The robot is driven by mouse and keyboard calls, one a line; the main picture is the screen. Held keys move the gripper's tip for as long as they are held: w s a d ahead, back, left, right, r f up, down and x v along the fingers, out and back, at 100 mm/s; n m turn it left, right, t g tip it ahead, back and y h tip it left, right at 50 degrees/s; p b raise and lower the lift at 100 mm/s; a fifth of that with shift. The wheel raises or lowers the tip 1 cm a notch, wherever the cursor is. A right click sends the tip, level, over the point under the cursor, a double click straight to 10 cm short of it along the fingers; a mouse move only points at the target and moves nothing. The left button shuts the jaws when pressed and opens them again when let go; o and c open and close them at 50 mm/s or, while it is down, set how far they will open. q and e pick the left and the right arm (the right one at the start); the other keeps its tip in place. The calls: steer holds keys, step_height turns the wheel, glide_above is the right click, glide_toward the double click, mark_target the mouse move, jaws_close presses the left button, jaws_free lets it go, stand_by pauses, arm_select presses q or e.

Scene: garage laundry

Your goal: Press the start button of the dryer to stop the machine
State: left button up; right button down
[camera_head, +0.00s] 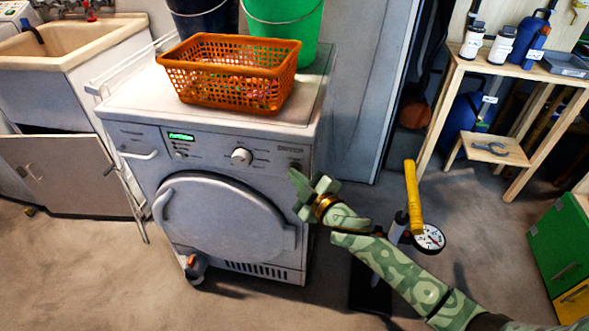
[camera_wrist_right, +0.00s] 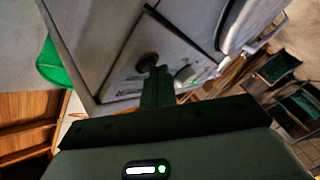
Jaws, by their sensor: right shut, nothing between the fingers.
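The white dryer (camera_head: 225,200) stands in the middle of the head view, with its round door shut. Its control panel has a lit green display (camera_head: 181,137) at the left and a round knob (camera_head: 241,157) in the middle. The start button cannot be made out clearly; the panel's right end is close to my gripper. My right gripper (camera_head: 294,177) is shut and empty, just in front of the dryer's upper right front. I cannot tell whether it touches. In the wrist view its fingers (camera_wrist_right: 158,85) point at the panel (camera_wrist_right: 130,75). My left gripper is out of view.
An orange basket (camera_head: 230,75) and dark and green buckets (camera_head: 283,25) stand on the dryer. A bottle (camera_head: 195,268) lies at its foot. A yellow-handled pump with a gauge (camera_head: 430,238) stands near my right arm. A wooden shelf (camera_head: 450,95) is at the right.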

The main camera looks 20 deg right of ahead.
steer(key=shift+s, duration=0.1)
arm_select(q)
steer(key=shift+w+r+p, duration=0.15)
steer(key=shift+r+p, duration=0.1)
steer(key=shift+p, duration=0.05)
arm_select(e)
steer(key=shift+s+a, duration=0.4)
steer(key=shift+s, duration=0.2)
arm_select(q)
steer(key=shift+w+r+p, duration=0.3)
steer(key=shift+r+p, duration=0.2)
steer(key=shift+p, duration=0.15)
arm_select(e)
steer(key=s+a, duration=0.1)
steer(key=s, duration=0.1)
steer(key=s+a, duration=0.2)
steer(key=shift+d, duration=0.1)
